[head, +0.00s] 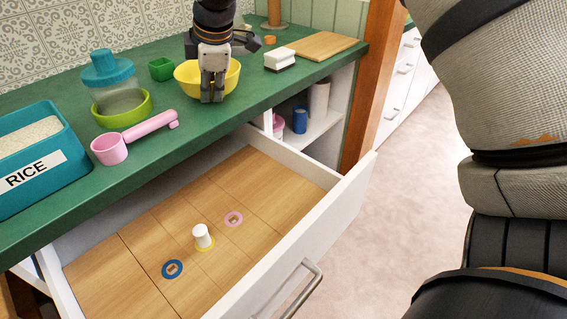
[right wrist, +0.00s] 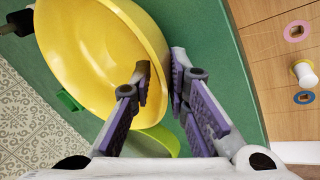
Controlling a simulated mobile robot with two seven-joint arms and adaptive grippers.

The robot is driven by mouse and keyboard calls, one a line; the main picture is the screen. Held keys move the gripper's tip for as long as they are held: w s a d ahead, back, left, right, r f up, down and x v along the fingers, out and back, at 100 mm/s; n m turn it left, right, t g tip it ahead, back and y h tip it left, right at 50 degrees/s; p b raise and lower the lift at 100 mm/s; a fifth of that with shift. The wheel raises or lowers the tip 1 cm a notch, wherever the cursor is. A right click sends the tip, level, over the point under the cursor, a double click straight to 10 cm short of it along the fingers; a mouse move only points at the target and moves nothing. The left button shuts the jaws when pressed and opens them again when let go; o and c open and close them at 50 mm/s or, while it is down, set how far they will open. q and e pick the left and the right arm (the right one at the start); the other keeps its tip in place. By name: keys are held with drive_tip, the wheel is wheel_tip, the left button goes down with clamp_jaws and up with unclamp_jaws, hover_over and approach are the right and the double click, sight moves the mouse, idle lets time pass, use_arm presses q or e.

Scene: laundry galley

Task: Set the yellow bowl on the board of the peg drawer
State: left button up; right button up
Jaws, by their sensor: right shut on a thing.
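The yellow bowl (head: 229,80) is at the back of the green counter, upright; I cannot tell whether it touches the top. My right gripper (head: 212,99) comes down over its near side and is shut on the rim. In the right wrist view the bowl (right wrist: 95,50) fills the upper left, with its rim between the fingers (right wrist: 163,75). The peg drawer (head: 338,205) is pulled open below the counter. Its wooden board (head: 150,222) bears a white peg (head: 202,236) in a yellow ring, between a blue ring (head: 172,268) and a pink ring (head: 233,219). My left gripper is out of view.
On the counter (head: 180,150) stand a rice bin (head: 38,175), a pink scoop (head: 112,148), a lidded jar (head: 110,72) in a green bowl (head: 140,112), a small green box (head: 161,69), a white-topped block (head: 280,57) and a cutting board (head: 318,45). The drawer board is otherwise bare.

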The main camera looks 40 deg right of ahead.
clamp_jaws()
drive_tip(key=shift+r+p, duration=0.35)
drive_tip(key=shift+r, duration=2.25)
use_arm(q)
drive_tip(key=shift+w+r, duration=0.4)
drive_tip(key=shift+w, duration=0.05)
use_arm(e)
drive_tip(key=shift+a+f, duration=0.1)
